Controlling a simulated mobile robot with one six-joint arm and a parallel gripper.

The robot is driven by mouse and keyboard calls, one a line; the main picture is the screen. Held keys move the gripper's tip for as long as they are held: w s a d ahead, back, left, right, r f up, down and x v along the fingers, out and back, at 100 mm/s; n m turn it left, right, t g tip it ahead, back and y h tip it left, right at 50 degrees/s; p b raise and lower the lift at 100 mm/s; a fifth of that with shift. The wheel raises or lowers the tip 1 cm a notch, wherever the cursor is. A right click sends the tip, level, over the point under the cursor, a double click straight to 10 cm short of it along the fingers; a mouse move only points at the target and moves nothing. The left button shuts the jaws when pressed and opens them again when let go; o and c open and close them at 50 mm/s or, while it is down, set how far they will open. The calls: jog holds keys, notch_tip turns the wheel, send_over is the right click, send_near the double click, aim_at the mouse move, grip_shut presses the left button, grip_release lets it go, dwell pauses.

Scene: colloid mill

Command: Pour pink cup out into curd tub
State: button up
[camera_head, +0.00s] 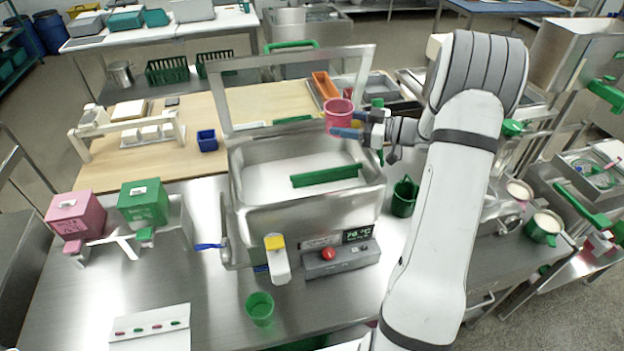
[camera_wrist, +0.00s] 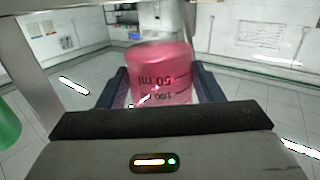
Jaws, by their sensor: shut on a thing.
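The pink cup (camera_head: 338,115) is held by my gripper (camera_head: 347,131) above the back right part of the curd tub. The curd tub (camera_head: 305,208) is a steel rectangular vat with whitish contents and a green bar (camera_head: 326,175) across it. In the wrist view the pink cup (camera_wrist: 163,75) stands between the two dark fingers, with volume marks reading upside down. My gripper (camera_wrist: 160,95) is shut on it. In the head view the cup looks near upright. Its contents cannot be seen.
A steel frame (camera_head: 290,62) rises around the tub's back. A green cup (camera_head: 260,308) stands in front of the tub, and a green jug (camera_head: 403,197) stands to its right. Pink (camera_head: 75,215) and green (camera_head: 144,204) boxes are at left. A control box (camera_head: 340,258) sits before the tub.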

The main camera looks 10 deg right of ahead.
jog(key=shift+s+a+f+n+h, duration=0.3)
jog(key=shift+s+a+n, duration=0.15)
jog(key=shift+n, duration=0.4)
jog(key=shift+s+a+f+n+h, duration=0.2)
jog(key=shift+s+a+f+n, duration=0.15)
jog(key=shift+n, duration=0.5)
jog(key=f+n, duration=0.1)
jog(key=s+a+f+n+h+b, duration=0.1)
jog(key=n, duration=0.1)
jog(key=a+f+n+h, duration=0.1)
jog(key=f+n, duration=0.1)
jog(key=shift+s+t+b, duration=0.3)
jog(key=shift+t+b, duration=0.05)
jog(key=shift+t, duration=0.05)
jog(key=shift+s+f+n+h+b, duration=0.1)
jog(key=shift+f+n+h+b, duration=0.2)
jog(key=shift+n+b, duration=0.65)
jog(key=shift+s+a+r+n+t+h+b, duration=0.1)
jog(key=shift+a+r+n+t+h+b, duration=0.25)
jog(key=shift+r+n+b, duration=0.35)
jog(key=shift+s+a+f+n+b, duration=0.45)
jog(key=shift+s+f+b, duration=0.1)
jog(key=shift+b, duration=1)
jog(key=shift+s+a+r+n+t+h+b, duration=0.1)
jog(key=shift+a+r+n+t+h+b, duration=0.2)
jog(key=shift+n+b, duration=0.85)
jog(key=shift+c, duration=0.2)
jog(key=shift+m+b, duration=0.25)
jog(key=shift+b, duration=0.8)
